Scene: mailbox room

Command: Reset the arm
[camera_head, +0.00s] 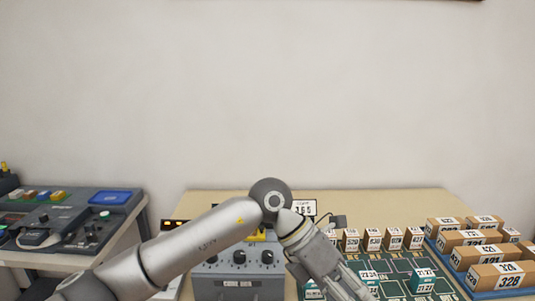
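My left arm (190,241) comes in from the lower left, bends at a round grey joint and points down to the right. My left gripper (350,290) is at the bottom edge, over the left part of a green board. The fingers are small and partly cut off, so I cannot tell whether they are open or hold anything. My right arm and gripper are not in view.
A grey box with knobs (238,285) stands behind my arm on a beige table (420,197). The green board (395,267) bears small labelled blocks. Brown numbered boxes (495,277) fill a blue tray at right. A control console (75,222) stands at left.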

